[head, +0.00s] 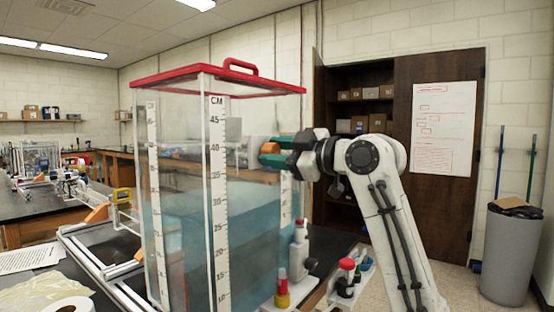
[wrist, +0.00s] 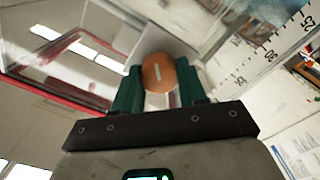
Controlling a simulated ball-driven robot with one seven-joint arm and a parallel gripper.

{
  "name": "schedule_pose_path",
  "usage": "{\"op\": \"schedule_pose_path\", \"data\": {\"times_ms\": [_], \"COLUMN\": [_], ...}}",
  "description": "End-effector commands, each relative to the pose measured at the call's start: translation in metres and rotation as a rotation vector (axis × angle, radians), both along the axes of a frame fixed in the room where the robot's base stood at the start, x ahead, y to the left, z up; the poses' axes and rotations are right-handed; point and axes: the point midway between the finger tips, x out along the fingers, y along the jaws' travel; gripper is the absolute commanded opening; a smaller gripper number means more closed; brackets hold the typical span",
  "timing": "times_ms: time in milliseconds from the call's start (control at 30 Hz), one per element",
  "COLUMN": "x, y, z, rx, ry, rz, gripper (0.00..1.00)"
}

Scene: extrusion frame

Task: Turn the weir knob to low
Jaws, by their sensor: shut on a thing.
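The weir knob (wrist: 158,74) is a round orange knob with a short white mark, which runs nearly upright in the wrist view. It sits by a pale plate on the clear water tank (head: 213,190). My gripper (wrist: 158,80) has its two green fingers on either side of the knob and is shut on it. In the head view, the knob (head: 269,148) shows partly between the green fingers at the upper right side of the tank. Setting labels such as low cannot be read.
The tank has a red lid (head: 215,76) and centimetre scales, with blue water inside. A white bottle (head: 300,248) and a red-capped container (head: 347,277) stand close by its right side. A grey bin (head: 510,255) stands at the far right.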

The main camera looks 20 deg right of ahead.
Motion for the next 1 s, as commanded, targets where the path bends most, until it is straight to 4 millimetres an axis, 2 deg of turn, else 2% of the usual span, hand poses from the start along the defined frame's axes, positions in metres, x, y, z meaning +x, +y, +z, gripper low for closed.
{"op": "schedule_pose_path", "data": {"times_ms": [33,600,1000], "x": [0.0009,0.001,0.0009], "y": [-0.0002,-0.0006,-0.0003], "z": [-0.0061,-0.0063,-0.0053], "rx": [-0.038,-0.461,-0.641], "ry": [-0.018,-0.324,-0.456], "rz": [0.0,0.001,0.002], "gripper": [0.11,0.11,0.11]}}
